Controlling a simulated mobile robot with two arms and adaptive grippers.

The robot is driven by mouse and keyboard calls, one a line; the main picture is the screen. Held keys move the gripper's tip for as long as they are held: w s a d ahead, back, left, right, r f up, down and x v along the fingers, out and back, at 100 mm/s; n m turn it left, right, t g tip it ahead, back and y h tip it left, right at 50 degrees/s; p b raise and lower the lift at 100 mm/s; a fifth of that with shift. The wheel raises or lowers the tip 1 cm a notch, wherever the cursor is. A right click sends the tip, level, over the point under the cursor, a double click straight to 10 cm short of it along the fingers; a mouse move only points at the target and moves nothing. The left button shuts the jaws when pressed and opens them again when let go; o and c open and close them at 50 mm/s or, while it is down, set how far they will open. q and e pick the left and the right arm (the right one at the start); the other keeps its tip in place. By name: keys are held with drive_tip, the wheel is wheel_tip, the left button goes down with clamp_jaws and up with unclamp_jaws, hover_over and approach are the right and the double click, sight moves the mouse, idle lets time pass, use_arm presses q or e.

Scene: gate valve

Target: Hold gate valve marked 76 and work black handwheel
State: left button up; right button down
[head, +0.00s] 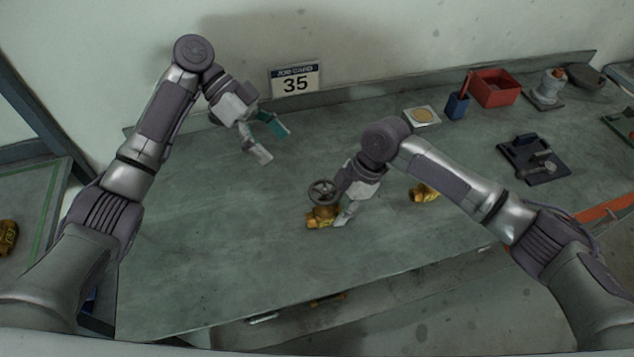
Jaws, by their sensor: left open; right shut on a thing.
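A brass-yellow gate valve (320,217) stands near the middle of the bench, with its dark handwheel (322,191) on top. Any number on it is too small to read. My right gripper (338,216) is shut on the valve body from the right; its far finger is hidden. My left gripper (274,143) is open and empty above the bench, to the upper left of the handwheel and apart from it. Another brass-yellow valve (424,192) lies to the right, partly behind my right arm. A third yellow piece (7,236) is at the far left edge.
A job card reading 35 (295,80) stands against the wall. A round disc on a pale plate (422,116), a blue cup (457,105), a red bin (493,88) and a dark fixture (534,159) are at the right. The bench's left part (190,230) is clear.

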sight(322, 190)
use_arm(q)
drive_tip(key=s+d+r+n+t+y, duration=0.5)
drive_tip(key=s+r+t, duration=0.1)
drive_tip(key=s, duration=0.2)
drive_tip(key=x, duration=1.2)
drive_tip(key=shift+w, duration=0.15)
drive_tip(key=shift+r, duration=0.1)
drive_tip(key=c, duration=1.2)
drive_tip(key=shift+o, duration=0.2)
drive_tip(key=shift+w+m+h, duration=0.1)
drive_tip(key=shift+m+h, duration=0.2)
drive_tip(key=shift+m, duration=0.3)
